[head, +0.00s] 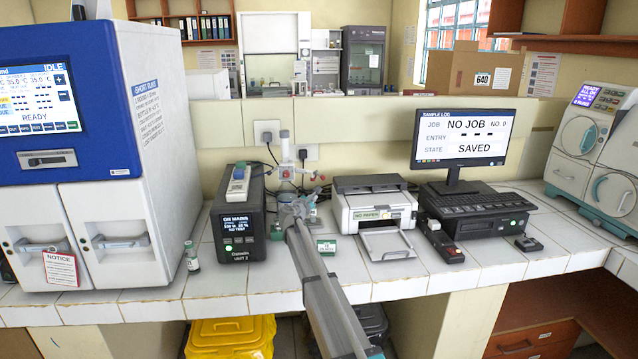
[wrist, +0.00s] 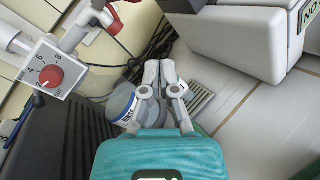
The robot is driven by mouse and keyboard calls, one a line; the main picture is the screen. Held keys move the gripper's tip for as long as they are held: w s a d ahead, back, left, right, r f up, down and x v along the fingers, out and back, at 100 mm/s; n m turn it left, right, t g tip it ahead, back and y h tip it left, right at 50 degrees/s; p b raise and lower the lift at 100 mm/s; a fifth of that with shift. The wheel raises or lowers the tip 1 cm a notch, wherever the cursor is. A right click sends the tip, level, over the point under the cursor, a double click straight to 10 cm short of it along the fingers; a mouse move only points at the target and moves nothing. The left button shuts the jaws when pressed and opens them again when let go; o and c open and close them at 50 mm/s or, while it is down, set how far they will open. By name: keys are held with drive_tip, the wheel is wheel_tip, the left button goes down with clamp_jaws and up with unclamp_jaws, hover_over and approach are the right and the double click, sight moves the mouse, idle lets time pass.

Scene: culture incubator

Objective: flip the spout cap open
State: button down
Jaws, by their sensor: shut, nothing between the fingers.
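My gripper (head: 293,203) is at the end of my arm, in front of a white bottle-top dispenser (head: 285,150) at the back of the bench. In the wrist view its two grey fingers (wrist: 158,70) are together with nothing between them. The dispenser's dial block (wrist: 50,65), with a red knob, shows at the upper left there. A small red piece (wrist: 113,20), seemingly the spout cap, is on the dispenser's white tube, up and left of the fingertips and apart from them. Red also shows at the dispenser's right in the head view (head: 322,178). My gripper hides the dispenser's lower part.
A round blue-grey container (wrist: 122,101) with a white label is close left of the fingers. A black instrument (head: 238,222) stands left of my gripper and a printer (head: 375,210) right. Dark cables (wrist: 155,55) run behind. The front tiles are mostly clear.

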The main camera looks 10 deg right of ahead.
sight(320, 176)
drive_tip(key=shift+w+a+r+n+t, duration=0.35)
drive_tip(key=shift+w+a+n, duration=0.2)
drive_tip(key=shift+w+n, duration=0.2)
drive_tip(key=x, duration=1)
drive_tip(key=s+r+p, duration=0.2)
drive_tip(key=shift+s+d+r, duration=0.1)
drive_tip(key=shift+s+r, duration=0.2)
drive_tip(key=shift+s, duration=0.1)
